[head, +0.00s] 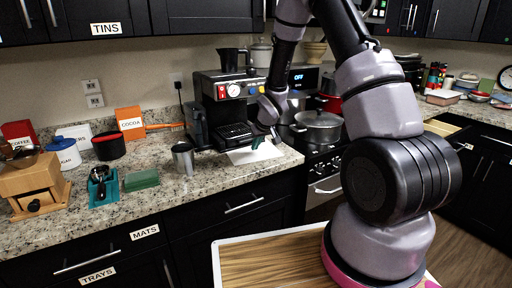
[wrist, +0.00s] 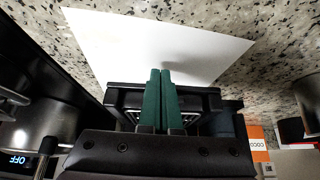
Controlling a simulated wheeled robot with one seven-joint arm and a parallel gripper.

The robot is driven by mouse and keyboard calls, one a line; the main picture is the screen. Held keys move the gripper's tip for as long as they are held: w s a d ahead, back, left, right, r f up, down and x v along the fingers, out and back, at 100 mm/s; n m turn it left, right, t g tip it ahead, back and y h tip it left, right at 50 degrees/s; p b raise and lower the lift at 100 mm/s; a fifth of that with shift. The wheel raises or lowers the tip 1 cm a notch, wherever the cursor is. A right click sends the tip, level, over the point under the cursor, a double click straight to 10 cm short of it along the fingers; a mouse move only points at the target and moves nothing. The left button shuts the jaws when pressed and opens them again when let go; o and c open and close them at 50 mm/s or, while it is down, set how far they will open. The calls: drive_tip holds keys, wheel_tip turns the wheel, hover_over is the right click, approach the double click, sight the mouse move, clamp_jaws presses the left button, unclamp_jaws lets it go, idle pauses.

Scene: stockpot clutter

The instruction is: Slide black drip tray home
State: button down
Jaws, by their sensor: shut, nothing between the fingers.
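The black drip tray (head: 238,134) is at the foot of the black espresso machine (head: 238,92), on its front side. In the wrist view the tray (wrist: 205,98) shows as a black frame with slats on both sides of my fingers. My gripper (head: 258,143) is at the front of the machine beside the tray, with its green fingers pointing down toward the counter. In the wrist view the fingers of my gripper (wrist: 160,75) are pressed together and empty. They hide the tray's middle. I cannot tell whether they touch the tray or how far it sticks out.
A white sheet (head: 258,154) lies on the granite counter in front of the machine. A stove with a steel pot (head: 318,126) is close on the right. A green block (head: 141,179) lies further left.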

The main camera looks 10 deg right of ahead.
drive_tip(key=shift+r, duration=0.45)
drive_tip(key=s+d+r+m, duration=0.15)
drive_tip(key=s+r, duration=0.25)
drive_tip(key=r, duration=0.4)
drive_tip(key=s+d+r+m+h, duration=0.1)
drive_tip(key=s+d+r, duration=0.2)
drive_tip(key=s+r, duration=0.35)
drive_tip(key=s+d+r+m, duration=0.1)
drive_tip(key=s+d+r, duration=0.15)
drive_tip(key=r, duration=0.65)
drive_tip(key=s+a+r+m, duration=0.1)
drive_tip(key=s+r, duration=0.4)
drive_tip(key=s, duration=0.5)
drive_tip(key=s+r+m+t+y, duration=0.1)
drive_tip(key=s+r+m, duration=0.1)
drive_tip(key=s+r, duration=0.4)
drive_tip(key=s, duration=0.3)
drive_tip(key=shift+s+a+r+m+y, duration=0.15)
drive_tip(key=shift+s+a+m+y, duration=0.15)
drive_tip(key=shift+s+a+m, duration=0.05)
